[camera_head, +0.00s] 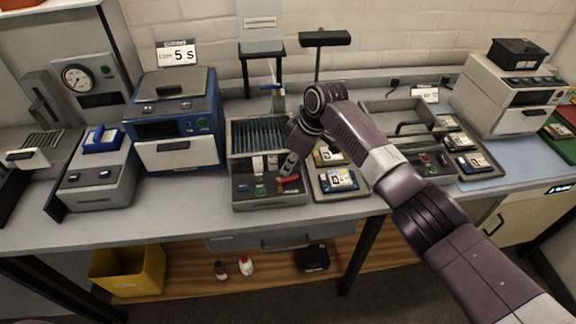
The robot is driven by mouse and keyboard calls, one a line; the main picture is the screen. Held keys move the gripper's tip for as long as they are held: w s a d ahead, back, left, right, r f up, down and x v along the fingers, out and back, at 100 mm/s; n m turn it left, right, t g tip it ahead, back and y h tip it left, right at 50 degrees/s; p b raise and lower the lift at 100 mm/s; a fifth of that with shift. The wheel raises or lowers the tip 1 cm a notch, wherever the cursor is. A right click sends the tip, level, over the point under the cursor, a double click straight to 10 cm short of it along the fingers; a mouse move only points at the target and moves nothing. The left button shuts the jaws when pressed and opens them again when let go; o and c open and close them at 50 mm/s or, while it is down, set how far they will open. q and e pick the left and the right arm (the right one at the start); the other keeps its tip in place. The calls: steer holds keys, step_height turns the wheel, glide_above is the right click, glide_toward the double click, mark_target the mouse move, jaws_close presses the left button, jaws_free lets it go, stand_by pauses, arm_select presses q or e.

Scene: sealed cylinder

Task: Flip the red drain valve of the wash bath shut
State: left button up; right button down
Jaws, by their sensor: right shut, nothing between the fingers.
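The wash bath (242,139) stands at the middle of the bench, a grey box with a ribbed dark basin and a control panel on its front. The red drain valve (289,179) is a small red lever at the right of that panel. My right gripper (286,170) reaches in from the right and points down at the lever. It is shut and empty, with its fingertips at or just above the lever; I cannot tell whether they touch. The arm hides the bath's right rear corner. My left gripper is not in view.
A tray with boards (340,194) lies right of the bath. A blue machine (176,120) stands left. A lidded unit (400,110) and a white machine (505,95) stand right. A yellow bin (127,272) and small bottles (246,266) sit on the lower shelf.

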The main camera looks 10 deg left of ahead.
mark_target(296, 178)
steer(key=shift+s+a+p, duration=0.4)
steer(key=shift+s+a, duration=0.05)
steer(key=shift+a, duration=0.2)
steer(key=v, duration=1.2)
